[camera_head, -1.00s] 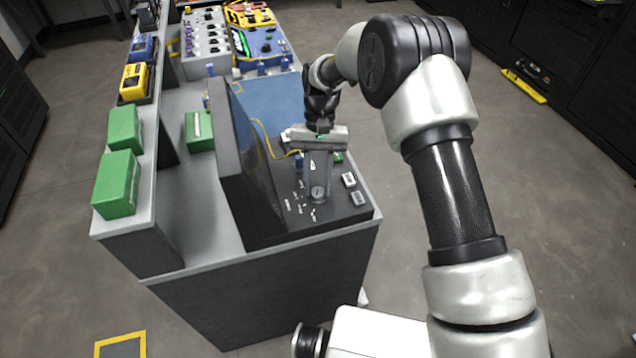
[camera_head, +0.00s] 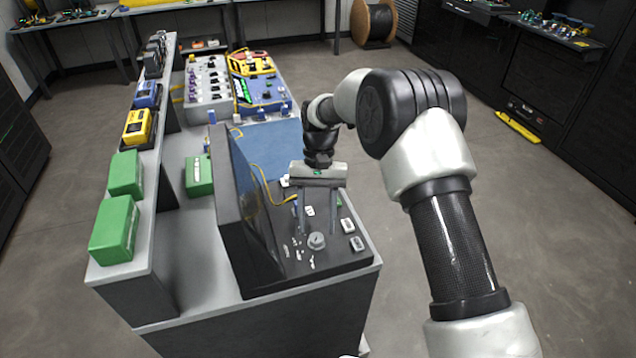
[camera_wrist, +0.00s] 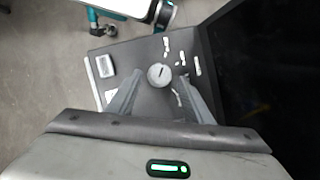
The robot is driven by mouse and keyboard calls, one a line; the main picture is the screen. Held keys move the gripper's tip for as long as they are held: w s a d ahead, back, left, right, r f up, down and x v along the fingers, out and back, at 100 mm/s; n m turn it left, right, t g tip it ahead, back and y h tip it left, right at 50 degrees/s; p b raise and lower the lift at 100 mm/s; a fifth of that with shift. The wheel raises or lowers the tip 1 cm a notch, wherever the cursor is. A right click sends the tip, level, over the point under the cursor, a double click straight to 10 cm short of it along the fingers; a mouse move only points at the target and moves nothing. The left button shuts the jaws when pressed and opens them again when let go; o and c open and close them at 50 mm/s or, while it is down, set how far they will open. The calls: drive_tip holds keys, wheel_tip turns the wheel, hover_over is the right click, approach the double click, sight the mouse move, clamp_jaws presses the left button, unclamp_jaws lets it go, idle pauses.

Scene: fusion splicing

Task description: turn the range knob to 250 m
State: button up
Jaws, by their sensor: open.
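The range knob (camera_head: 316,241) is a round grey dial on the dark sloping panel (camera_head: 345,259) at the near end of the bench. It also shows in the wrist view (camera_wrist: 159,74) with a dark pointer mark and white labels around it, too small to read. My gripper (camera_head: 318,229) is open, its two fingers pointing down at the panel. In the wrist view its fingertips (camera_wrist: 160,84) lie on either side of the knob and a little behind it, with visible gaps. I cannot tell the fingers' exact height above the panel.
A tall dark screen (camera_head: 243,215) rises left of the knob. Pale square buttons (camera_head: 348,226) sit on the panel's right side. A yellow cable (camera_head: 265,185) runs behind the gripper. Green boxes (camera_head: 115,230) stand on the left shelf.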

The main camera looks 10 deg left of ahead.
drive_tip(key=d+p+v, duration=0.1)
drive_tip(key=v, duration=1.4)
drive_tip(key=shift+a, duration=0.45)
drive_tip(key=shift+s, duration=0.1)
drive_tip(key=s+d+r+m+t+y+p, duration=0.1)
drive_tip(key=s+d+r+t+p, duration=0.2)
drive_tip(key=d+r, duration=0.65)
drive_tip(key=s+d+r+t+p, duration=0.15)
drive_tip(key=s+d+r, duration=0.45)
drive_tip(key=r, duration=0.6)
drive_tip(key=s+d+m+t+p, duration=0.1)
drive_tip(key=s+d+t, duration=0.4)
drive_tip(key=s+d, duration=0.8)
drive_tip(key=s+p, duration=0.1)
drive_tip(key=s, duration=0.2)
drive_tip(key=shift+s+d+f+t, duration=0.25)
drive_tip(key=shift+s+f+t, duration=0.1)
